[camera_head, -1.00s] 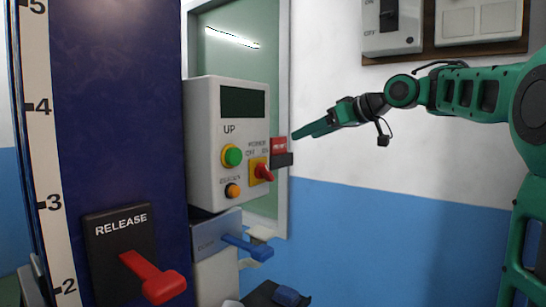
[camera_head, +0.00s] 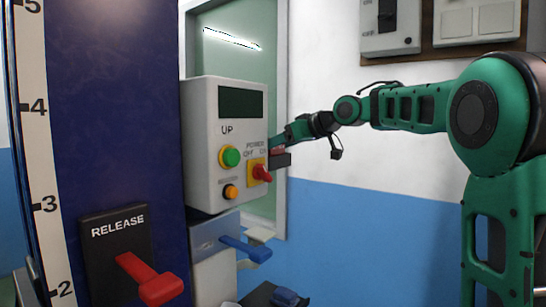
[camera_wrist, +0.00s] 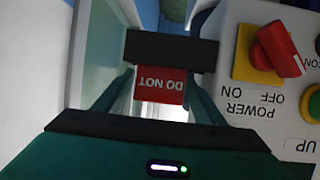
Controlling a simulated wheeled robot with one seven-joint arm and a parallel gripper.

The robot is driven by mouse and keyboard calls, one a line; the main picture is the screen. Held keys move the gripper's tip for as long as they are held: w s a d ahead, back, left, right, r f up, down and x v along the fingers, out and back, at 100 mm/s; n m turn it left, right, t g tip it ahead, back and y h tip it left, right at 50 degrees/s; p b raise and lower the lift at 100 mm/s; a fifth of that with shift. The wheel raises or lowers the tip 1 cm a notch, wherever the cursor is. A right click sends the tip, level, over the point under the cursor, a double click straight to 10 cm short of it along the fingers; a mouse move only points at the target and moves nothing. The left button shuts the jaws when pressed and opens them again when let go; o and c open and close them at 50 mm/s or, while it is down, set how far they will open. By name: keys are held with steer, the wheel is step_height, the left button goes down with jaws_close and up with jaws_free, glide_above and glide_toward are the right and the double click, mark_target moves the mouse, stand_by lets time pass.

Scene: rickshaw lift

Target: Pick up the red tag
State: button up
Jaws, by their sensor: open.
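The red tag (camera_wrist: 160,85) with "DO NOT" on it shows upside down in the wrist view, below a dark block (camera_wrist: 170,50). My gripper (camera_wrist: 160,88) is open, with one green finger on each side of the tag; whether they touch it I cannot tell. In the head view, my gripper (camera_head: 277,142) is at the right side of the grey control box (camera_head: 200,140). Only a little red of the tag (camera_head: 278,151) shows there, above the dark block; the rest is hidden by the gripper.
The control box carries a red power switch (camera_head: 261,173) on a yellow plate, also close beside my gripper in the wrist view (camera_wrist: 280,48). A green button (camera_head: 231,156) and orange button (camera_head: 231,192) are on its front. A red release lever (camera_head: 150,280) is at lower left.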

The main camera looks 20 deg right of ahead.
steer(key=c, duration=0.8)
steer(key=shift+d+r, duration=0.1)
steer(key=shift+r, duration=0.05)
